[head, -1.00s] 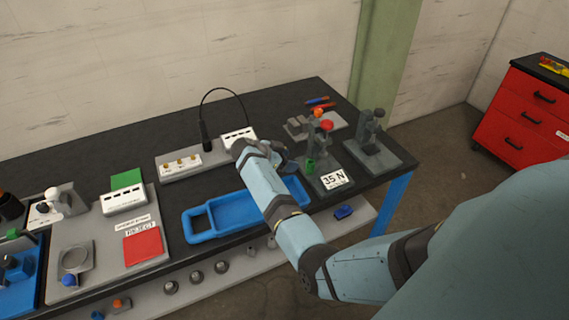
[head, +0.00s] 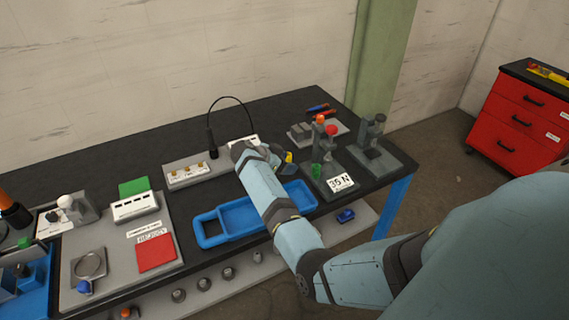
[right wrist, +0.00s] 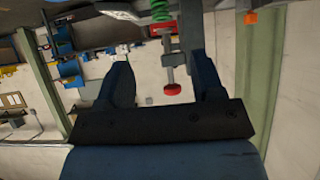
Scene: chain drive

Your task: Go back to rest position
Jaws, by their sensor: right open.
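My right arm (head: 270,195) reaches over the bench from the right, and its gripper (head: 276,158) is above the back of the blue tray, left of the test stand. The arm hides much of the gripper in the head view. In the right wrist view the gripper's two dark fingers (right wrist: 160,62) are apart with nothing held between them. A red knob (right wrist: 172,89) and a green spring (right wrist: 160,10) show beyond the gap, apart from the fingers. My left gripper is not in view.
The blue tray (head: 208,242) lies empty-looking under my right forearm. A grey stand (head: 325,155) with a red knob and a 35 N label is close right of the gripper. A thin black gooseneck (head: 212,140) rises behind it. The back of the dark bench (head: 110,150) is clear.

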